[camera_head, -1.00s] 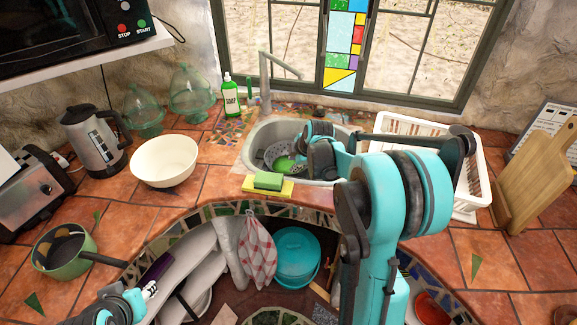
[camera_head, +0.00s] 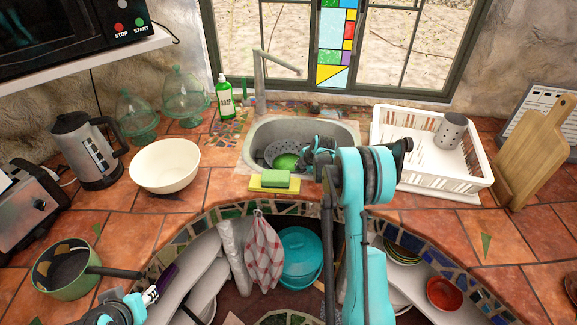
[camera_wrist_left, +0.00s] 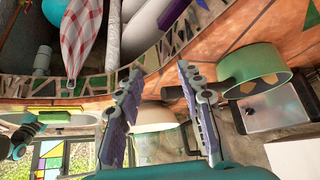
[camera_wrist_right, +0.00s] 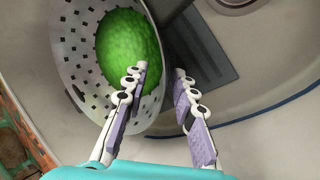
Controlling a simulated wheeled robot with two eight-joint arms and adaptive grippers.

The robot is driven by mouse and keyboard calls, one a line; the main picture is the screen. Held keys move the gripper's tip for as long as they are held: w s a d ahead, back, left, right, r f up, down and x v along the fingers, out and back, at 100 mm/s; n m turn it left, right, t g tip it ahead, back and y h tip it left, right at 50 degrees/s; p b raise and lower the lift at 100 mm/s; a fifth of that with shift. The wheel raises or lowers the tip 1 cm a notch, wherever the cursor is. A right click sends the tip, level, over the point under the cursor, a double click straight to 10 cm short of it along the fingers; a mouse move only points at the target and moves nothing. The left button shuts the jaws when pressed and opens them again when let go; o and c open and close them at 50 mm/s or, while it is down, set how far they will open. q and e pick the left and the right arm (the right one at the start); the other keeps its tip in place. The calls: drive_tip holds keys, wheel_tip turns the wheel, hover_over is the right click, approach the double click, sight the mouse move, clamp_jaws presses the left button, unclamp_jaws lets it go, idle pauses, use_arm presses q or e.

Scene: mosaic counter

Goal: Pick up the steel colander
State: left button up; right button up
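The steel colander (camera_head: 279,149), grey with rows of holes, sits tilted in the sink, partly hidden by my right gripper. A bumpy green fruit or vegetable (camera_head: 286,161) lies in it. In the right wrist view the colander (camera_wrist_right: 70,62) fills the upper left, with the green item (camera_wrist_right: 128,48) inside. My right gripper (camera_wrist_right: 160,80) is open at its rim; the left finger overlaps the bowl and the right finger is outside it. I cannot tell whether they touch. My left gripper (camera_wrist_left: 155,82) is open and empty, low at the left in the head view (camera_head: 153,293).
The sink (camera_head: 258,133) has a faucet (camera_head: 262,75) behind it. A sponge (camera_head: 275,180) lies at its front edge. A white dish rack (camera_head: 455,183) with a grey cup (camera_head: 453,130) stands to the right. A white bowl (camera_head: 165,165) and a green pan (camera_head: 62,282) are left.

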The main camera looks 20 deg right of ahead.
drive_tip(key=shift+x, duration=1)
drive_tip(key=shift+s+r, duration=0.1)
drive_tip(key=shift+c, duration=0.3)
clamp_jaws()
drive_tip(key=shift+r, duration=0.15)
drive_tip(key=shift+r, duration=0.3)
drive_tip(key=r, duration=0.1)
drive_tip(key=r+p, duration=0.2)
drive_tip(key=r, duration=0.1)
drive_tip(key=shift+s+d, duration=0.1)
drive_tip(key=shift+d, duration=0.2)
drive_tip(key=s+d+r+p, duration=0.2)
drive_tip(key=s+d+r, duration=0.3)
drive_tip(key=d, duration=0.4)
drive_tip(key=shift+s+d+r+p, duration=0.25)
drive_tip(key=shift+s+r+p, duration=0.15)
drive_tip(key=shift+r, duration=0.15)
